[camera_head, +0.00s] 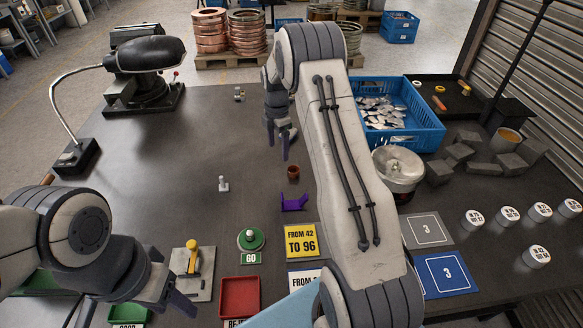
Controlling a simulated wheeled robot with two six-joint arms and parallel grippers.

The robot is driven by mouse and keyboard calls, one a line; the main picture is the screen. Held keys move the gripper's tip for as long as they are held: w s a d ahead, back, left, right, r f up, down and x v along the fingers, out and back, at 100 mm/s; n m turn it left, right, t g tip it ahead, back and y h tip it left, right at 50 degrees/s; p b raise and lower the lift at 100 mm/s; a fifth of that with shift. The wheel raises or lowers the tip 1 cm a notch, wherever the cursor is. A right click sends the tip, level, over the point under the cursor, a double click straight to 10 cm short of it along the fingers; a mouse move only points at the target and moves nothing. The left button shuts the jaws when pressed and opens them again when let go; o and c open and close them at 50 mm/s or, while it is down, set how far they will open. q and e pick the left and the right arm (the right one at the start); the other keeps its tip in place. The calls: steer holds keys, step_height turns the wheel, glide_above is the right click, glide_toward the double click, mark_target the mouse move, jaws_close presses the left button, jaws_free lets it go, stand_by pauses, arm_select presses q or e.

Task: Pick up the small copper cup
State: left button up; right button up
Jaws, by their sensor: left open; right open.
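The small copper cup (293,172) stands on the dark table near the middle of the head view. It is reddish brown and looks upright. My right gripper (277,148) is open above and beyond the cup, a little to its left, with its fingers pointing down. The fingers look apart from the cup. My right forearm passes close along the cup's right side.
A purple bracket (293,203) lies just in front of the cup, and a small white peg (223,184) stands to its left. A blue crate (425,119) of metal pieces and a pot (410,177) stand to the right.

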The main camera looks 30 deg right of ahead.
steer(key=d+f+n, duration=0.1)
steer(key=d+f, duration=0.1)
steer(key=d, duration=0.3)
steer(key=p, duration=0.2)
glide_above(293, 169)
steer(key=s, duration=0.1)
steer(key=f, duration=0.3)
steer(key=a+f, duration=0.1)
steer(key=f, duration=0.2)
steer(key=f+p, duration=0.1)
steer(key=f, duration=0.1)
steer(key=f+p, duration=0.1)
steer(key=f, duration=0.1)
steer(key=shift+s+d+f, duration=0.1)
steer(key=shift+s+f, duration=0.1)
steer(key=shift+s, duration=0.1)
steer(key=shift+f, duration=0.25)
jaws_close()
